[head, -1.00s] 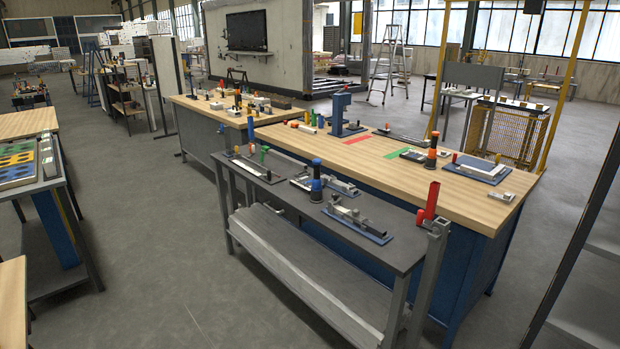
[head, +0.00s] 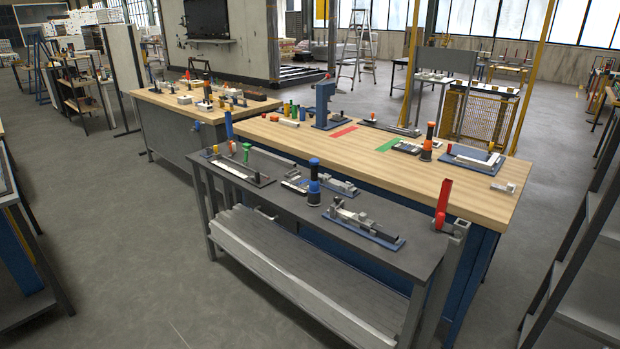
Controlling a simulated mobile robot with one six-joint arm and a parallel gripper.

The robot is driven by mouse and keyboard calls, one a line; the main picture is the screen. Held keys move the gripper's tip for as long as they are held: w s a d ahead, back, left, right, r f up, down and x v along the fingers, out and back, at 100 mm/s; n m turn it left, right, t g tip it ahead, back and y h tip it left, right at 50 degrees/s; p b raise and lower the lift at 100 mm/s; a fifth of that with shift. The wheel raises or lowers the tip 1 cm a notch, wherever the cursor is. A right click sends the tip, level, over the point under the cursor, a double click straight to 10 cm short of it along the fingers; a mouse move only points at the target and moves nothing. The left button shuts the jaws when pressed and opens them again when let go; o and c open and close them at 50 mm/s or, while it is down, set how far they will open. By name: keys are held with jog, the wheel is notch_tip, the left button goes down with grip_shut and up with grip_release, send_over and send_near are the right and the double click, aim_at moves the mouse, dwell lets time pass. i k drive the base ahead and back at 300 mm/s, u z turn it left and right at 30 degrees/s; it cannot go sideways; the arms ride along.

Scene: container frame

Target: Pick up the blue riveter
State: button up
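An upright dark tool with blue bands (head: 314,182) stands on the narrow dark-topped table (head: 385,262); it looks like the blue riveter, though its details are small. A similar dark tool with orange bands (head: 427,142) stands on the wooden-topped bench (head: 470,199) behind. A tall blue press-like device (head: 324,106) also stands on that bench. My gripper is not in view, so its state and any contact do not show.
Fixtures on blue plates (head: 362,224) lie close beside the blue-banded tool. A red upright part (head: 443,204) stands at the table's right end. A dark shelf frame (head: 580,262) is at right. Open floor (head: 120,270) lies left of the table.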

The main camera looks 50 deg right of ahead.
aim_at(314, 188)
jog(key=z, duration=0.3)
jog(key=i, duration=1.3)
jog(key=z, duration=0.4)
